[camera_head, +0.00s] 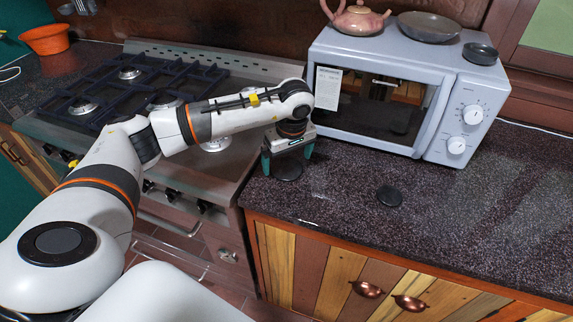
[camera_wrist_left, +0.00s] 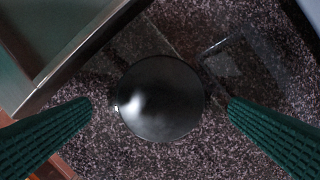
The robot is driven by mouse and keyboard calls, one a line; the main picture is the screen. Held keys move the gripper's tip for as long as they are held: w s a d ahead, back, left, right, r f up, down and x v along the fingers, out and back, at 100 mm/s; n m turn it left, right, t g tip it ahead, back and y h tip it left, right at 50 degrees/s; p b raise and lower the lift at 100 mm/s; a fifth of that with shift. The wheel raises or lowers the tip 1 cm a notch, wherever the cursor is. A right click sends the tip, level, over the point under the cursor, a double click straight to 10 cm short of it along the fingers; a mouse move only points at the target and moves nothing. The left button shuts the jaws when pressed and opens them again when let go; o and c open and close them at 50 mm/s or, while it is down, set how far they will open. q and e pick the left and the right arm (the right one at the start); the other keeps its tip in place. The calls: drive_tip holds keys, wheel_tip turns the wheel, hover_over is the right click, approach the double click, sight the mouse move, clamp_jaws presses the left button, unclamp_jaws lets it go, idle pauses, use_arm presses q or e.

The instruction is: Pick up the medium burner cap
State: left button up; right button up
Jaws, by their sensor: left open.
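A round, glossy black burner cap (camera_head: 287,173) lies flat on the dark speckled counter beside the stove's right edge. It also shows whole in the left wrist view (camera_wrist_left: 161,98). My left gripper (camera_head: 287,162) is just above it, pointing down, open and empty. In the left wrist view the green fingers stand on both sides of the cap, with a gap on each side. A second black cap (camera_head: 389,195) lies on the counter to the right. No label shows which of the two is the medium one. My right gripper is out of view.
A white microwave (camera_head: 442,106) stands close to the right of my left gripper, with a teapot (camera_head: 357,18) and dishes on top. The gas stove (camera_head: 225,178) with dark grates is on the left. The counter's front right (camera_head: 480,215) is clear.

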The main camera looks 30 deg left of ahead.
use_arm(q)
drive_tip(key=shift+w+a+f, duration=0.1)
drive_tip(key=shift+a+f, duration=0.1)
drive_tip(key=shift+f, duration=0.8)
drive_tip(key=c, duration=1)
drive_tip(key=shift+r, duration=0.1)
drive_tip(key=shift+c, duration=0.2)
